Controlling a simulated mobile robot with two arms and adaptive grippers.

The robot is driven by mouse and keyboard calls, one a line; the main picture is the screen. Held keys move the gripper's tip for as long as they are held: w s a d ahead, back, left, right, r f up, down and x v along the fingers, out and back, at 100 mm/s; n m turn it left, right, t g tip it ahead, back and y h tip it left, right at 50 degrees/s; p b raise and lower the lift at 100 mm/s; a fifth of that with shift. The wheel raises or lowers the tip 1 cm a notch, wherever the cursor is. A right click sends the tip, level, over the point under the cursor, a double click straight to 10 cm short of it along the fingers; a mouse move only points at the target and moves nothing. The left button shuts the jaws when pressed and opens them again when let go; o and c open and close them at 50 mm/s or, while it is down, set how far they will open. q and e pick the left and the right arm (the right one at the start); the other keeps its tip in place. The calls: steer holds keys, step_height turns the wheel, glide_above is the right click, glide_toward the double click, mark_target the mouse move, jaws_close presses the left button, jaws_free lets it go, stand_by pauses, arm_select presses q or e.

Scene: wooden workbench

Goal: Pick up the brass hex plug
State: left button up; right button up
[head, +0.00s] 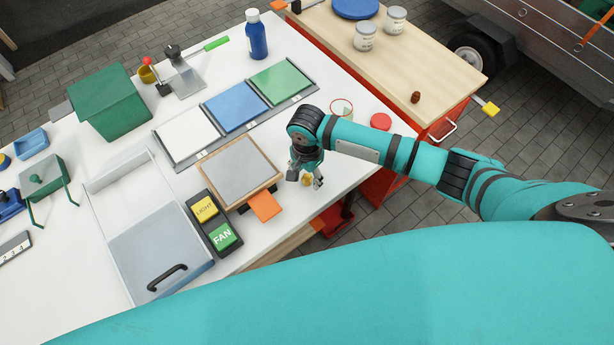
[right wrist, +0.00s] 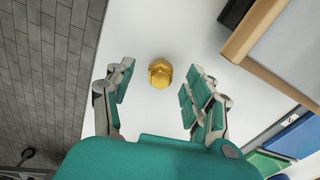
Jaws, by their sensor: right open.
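The brass hex plug (right wrist: 160,73) stands on the white bench top, between the spread fingers of my right gripper (right wrist: 158,88) in the right wrist view. Clear gaps show on both sides of it, so the fingers do not touch it. In the head view the plug (head: 306,180) shows as a small gold piece just below my right gripper (head: 306,178), near the bench's front right edge. The right gripper is open and points down. My left gripper is not in view.
A wood-framed grey panel (head: 241,170) with an orange tab (head: 264,206) lies just left of the plug. White, blue (head: 235,107) and green panels lie behind. The bench edge is close on the right.

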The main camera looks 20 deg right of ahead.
steer(key=shift+f, duration=0.75)
jaws_close()
steer(key=shift+r, duration=0.1)
steer(key=shift+r, duration=0.45)
step_height(320, 180, up, 2)
steer(key=shift+r+b, duration=0.1)
steer(key=shift+b, duration=0.2)
steer(key=s+d+r+b, duration=0.1)
steer(key=s+d, duration=0.8)
steer(key=s, duration=0.4)
steer(key=shift+r+b, duration=0.3)
steer(key=shift+r, duration=0.1)
